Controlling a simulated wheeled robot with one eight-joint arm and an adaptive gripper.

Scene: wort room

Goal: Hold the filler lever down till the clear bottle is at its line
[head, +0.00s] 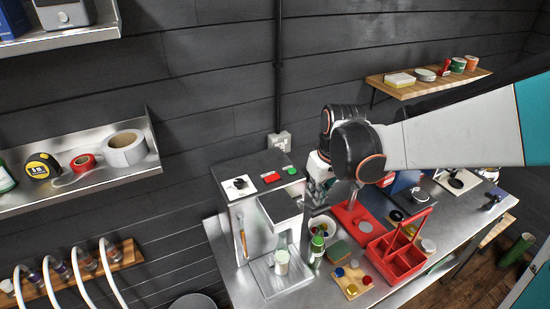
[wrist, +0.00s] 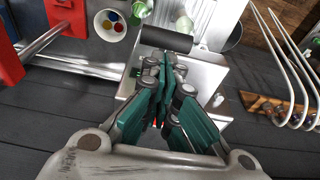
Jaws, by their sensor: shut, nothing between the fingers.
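The filler (head: 262,185) is a grey machine with a dark top. A pale, clear-looking bottle (head: 282,257) stands upright on its tray below the spout area; its level and line are too small to read. It seems to show in the wrist view (wrist: 184,23), partly hidden. A black cylindrical grip (wrist: 165,39), apparently the filler lever's handle, lies just beyond my fingertips in the wrist view; I cannot tell whether they touch. My gripper (wrist: 163,68) is shut and empty, its green-padded fingers together. In the head view my gripper (head: 318,184) is at the filler's right side.
A green bottle (head: 316,249) and a bowl of coloured caps (head: 322,226) stand right of the filler. A red divided carrier (head: 397,262) and red stand (head: 352,216) are further right. A wooden cap board (head: 353,282) lies at the front. Curved white hoses (head: 68,281) hang left.

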